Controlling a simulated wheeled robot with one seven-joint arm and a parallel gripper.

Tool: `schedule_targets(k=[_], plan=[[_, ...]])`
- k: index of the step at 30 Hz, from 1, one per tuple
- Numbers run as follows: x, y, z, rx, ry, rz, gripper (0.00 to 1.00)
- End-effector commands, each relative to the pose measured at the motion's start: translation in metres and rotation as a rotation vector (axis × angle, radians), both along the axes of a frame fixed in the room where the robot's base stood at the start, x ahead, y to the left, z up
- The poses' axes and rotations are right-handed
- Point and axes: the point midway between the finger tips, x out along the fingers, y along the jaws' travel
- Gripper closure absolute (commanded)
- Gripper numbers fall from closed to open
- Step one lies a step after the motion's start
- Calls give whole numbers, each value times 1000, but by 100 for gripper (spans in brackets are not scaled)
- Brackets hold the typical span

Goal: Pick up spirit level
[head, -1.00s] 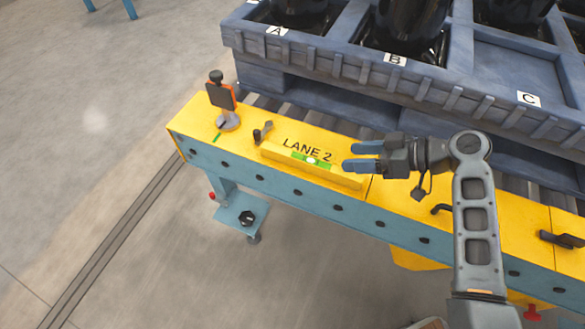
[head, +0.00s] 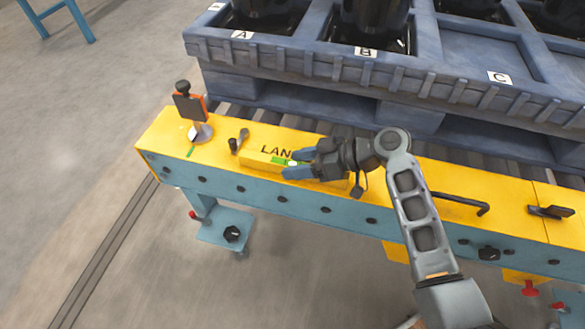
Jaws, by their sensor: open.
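The spirit level (head: 258,163) is a yellow bar with a green vial window near its middle. It lies along the yellow top of the conveyor side rail (head: 165,127), in front of the partly covered "LANE" lettering. My gripper (head: 293,165) is open, its two blue-grey fingers pointing left at the level's middle, by the green vial. The gripper and wrist hide part of the level's right half. I cannot tell whether the fingers touch it or are just above it.
A clamp with an orange-edged dark plate (head: 190,106) stands at the rail's left end. A small dark lever (head: 238,141) sits just left of the level. A black hex key (head: 462,201) lies to the right. The blue pallet (head: 300,62) with compartments is behind.

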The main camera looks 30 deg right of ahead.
Motion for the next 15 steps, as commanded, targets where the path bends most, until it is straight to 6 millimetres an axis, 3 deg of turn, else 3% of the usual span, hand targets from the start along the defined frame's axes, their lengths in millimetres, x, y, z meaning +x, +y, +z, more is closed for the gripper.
schedule_targets(k=[5, 15], plan=[[0, 0, 0, 0, 0, 0, 40], [0, 0, 0, 0, 0, 0, 71]])
